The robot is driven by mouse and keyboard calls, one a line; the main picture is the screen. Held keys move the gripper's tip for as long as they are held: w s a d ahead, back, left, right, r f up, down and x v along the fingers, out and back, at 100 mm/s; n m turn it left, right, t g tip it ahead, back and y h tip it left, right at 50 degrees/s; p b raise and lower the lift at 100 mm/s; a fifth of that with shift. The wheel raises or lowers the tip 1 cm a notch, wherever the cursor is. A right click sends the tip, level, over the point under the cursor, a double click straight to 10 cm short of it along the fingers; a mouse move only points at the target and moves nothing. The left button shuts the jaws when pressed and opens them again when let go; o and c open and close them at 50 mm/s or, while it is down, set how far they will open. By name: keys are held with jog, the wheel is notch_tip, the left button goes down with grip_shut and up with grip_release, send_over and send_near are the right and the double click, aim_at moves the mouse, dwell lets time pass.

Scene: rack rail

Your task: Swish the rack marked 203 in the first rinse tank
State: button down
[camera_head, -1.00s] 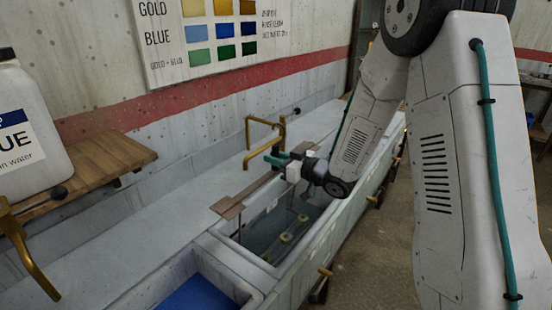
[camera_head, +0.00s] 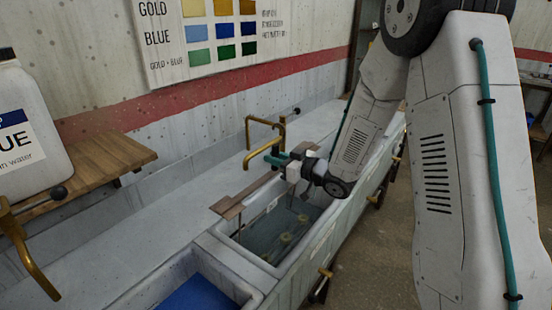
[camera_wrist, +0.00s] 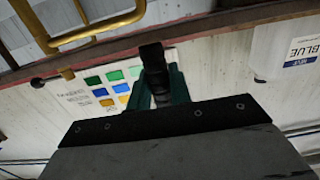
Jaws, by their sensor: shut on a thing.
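My gripper (camera_head: 278,157) is above the open water-filled rinse tank (camera_head: 215,237), close to a brass tap. Its green fingers also show in the wrist view (camera_wrist: 160,88), shut around a dark upright grip. A brown bar, the top of the rack (camera_head: 232,207), lies level under the gripper over the tank; it crosses the top of the wrist view (camera_wrist: 205,24). Thin rods hang from it, and pale round pieces (camera_head: 285,238) show down in the tank. I cannot read a number on the rack. My arm hides part of the tank's far end.
A tank with blue liquid (camera_head: 198,297) is in front of the rinse tank. Brass taps (camera_head: 282,130) stand along the back ledge. A white jug (camera_head: 30,130) stands on a wooden shelf (camera_head: 110,150) at left. A colour chart (camera_head: 215,35) hangs on the wall.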

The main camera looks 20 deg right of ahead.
dwell(0.4)
jog(key=r, duration=0.6)
jog(key=s+r, duration=0.1)
jog(key=r, duration=0.5)
jog(key=d+r, duration=0.1)
jog(key=r, duration=0.5)
jog(key=shift+s+d+r, duration=0.1)
jog(key=shift+s, duration=0.15)
dwell(0.5)
